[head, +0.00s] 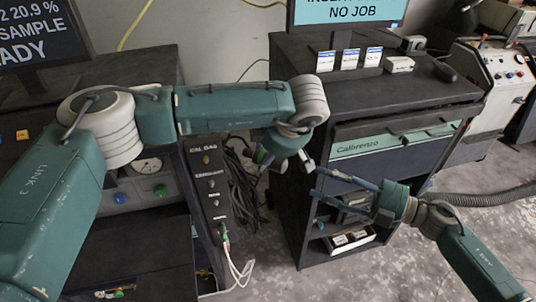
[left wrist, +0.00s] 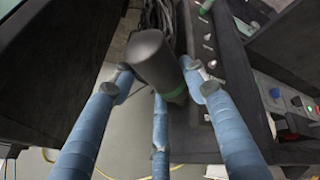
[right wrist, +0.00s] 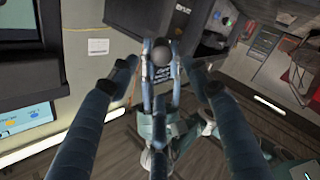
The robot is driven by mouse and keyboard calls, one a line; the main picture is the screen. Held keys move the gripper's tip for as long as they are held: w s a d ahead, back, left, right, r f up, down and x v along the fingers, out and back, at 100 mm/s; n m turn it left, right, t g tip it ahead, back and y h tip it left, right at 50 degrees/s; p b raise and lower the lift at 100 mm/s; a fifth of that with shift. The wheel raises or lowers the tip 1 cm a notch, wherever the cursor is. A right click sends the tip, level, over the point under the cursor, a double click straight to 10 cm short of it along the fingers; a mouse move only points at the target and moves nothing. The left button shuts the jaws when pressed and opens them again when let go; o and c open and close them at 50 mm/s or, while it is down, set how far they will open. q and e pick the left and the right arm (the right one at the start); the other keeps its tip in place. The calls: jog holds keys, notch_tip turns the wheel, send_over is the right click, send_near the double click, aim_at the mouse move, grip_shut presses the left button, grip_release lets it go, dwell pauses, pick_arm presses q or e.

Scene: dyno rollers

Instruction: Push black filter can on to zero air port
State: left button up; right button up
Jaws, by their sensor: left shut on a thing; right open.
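In the left wrist view, the black filter can (left wrist: 152,58) with a green band at one end sits between the fingers of my left gripper (left wrist: 160,78), which is shut on it. In the head view my left gripper (head: 272,158) is right of the narrow dark port panel (head: 213,200), apart from it, and mostly hides the can. The panel has a "CAL GAS" label and a blurred label below; I cannot tell which port is zero air. In the right wrist view the can's dark round end (right wrist: 160,56) faces my open, empty right gripper (right wrist: 165,88). That gripper also shows in the head view (head: 318,182).
A black cabinet (head: 385,110) with boxes on top stands right. Cables (head: 242,190) hang behind my left gripper, and white hoses (head: 235,270) leave the panel's lower end. A grey hose (head: 485,198) lies at the right. Open floor (head: 350,275) lies in front of the cabinet.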

jog(key=x, duration=0.9)
jog(key=shift+w+a, duration=0.2)
jog(key=shift+a, duration=0.15)
jog(key=shift+c, duration=0.2)
jog(key=c, duration=0.8)
pick_arm(q)
jog(key=o, duration=0.7)
pick_arm(e)
jog(key=c, duration=0.3)
pick_arm(q)
jog(key=o, duration=0.5)
jog(key=shift+o, duration=0.2)
jog(key=shift+v, duration=4)
pick_arm(e)
jog(key=shift+r, duration=0.1)
